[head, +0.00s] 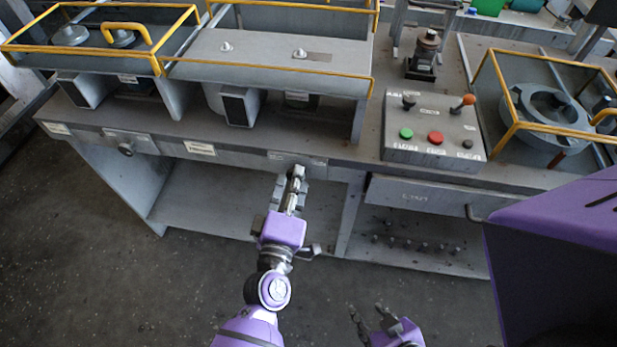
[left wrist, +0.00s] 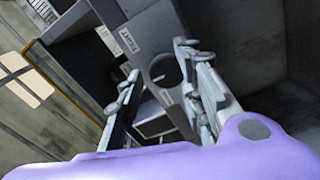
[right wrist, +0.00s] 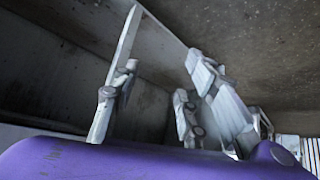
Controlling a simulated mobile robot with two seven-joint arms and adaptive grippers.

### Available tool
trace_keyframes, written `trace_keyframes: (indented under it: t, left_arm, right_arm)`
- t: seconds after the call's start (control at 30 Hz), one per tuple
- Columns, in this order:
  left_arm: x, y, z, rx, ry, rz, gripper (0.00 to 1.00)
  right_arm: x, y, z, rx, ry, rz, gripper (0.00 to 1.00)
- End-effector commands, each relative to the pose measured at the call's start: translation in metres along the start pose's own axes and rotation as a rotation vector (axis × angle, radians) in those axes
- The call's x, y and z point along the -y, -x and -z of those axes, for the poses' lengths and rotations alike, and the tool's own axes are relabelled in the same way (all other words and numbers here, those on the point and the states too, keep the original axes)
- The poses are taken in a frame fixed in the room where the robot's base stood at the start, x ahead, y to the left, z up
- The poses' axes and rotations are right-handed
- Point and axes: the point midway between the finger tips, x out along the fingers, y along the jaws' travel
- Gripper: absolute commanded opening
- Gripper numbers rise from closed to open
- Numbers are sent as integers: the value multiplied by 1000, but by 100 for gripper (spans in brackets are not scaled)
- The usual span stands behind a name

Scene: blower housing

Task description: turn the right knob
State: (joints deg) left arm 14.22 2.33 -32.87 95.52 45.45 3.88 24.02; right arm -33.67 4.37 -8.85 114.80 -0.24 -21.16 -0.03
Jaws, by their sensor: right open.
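My left gripper (head: 297,172) is at the front edge of the bench, at a label plate (head: 310,160), and hides any knob behind it in the head view. In the left wrist view, a dark grey round knob (left wrist: 165,71) shows beside a white label, between the spread fingers of my left gripper (left wrist: 155,75). The fingers look apart from it; contact cannot be told. The left knob (head: 126,150) sits far to the left on the same front edge. My right gripper (head: 369,314) is open and empty, low over the floor in front of the bench.
The bench top carries yellow-railed housings (head: 270,60) and a sloped control box (head: 430,127) with green and red buttons. Below the edge are an open shelf (head: 230,200) and a drawer (head: 415,195) with a handle. The floor (head: 120,270) in front is clear.

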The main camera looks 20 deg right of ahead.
Motion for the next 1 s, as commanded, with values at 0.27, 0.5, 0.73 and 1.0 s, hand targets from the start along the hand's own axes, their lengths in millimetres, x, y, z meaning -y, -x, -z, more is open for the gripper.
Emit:
trace_keyframes:
  t: [0.27,0.5,0.73,1.0]
  left_arm:
    - [-2,-1,0,0,-1,-3,40]
    - [1,1,0,0,-1,1,40]
    - [2,32,0,0,-2,3,40]
    - [1,89,0,2,-2,2,40]
  right_arm:
    - [0,-1,2,-4,0,1,40]
    - [2,-8,14,-24,5,7,40]
    - [2,-7,14,-24,4,7,40]
    - [2,-7,14,-24,4,6,40]
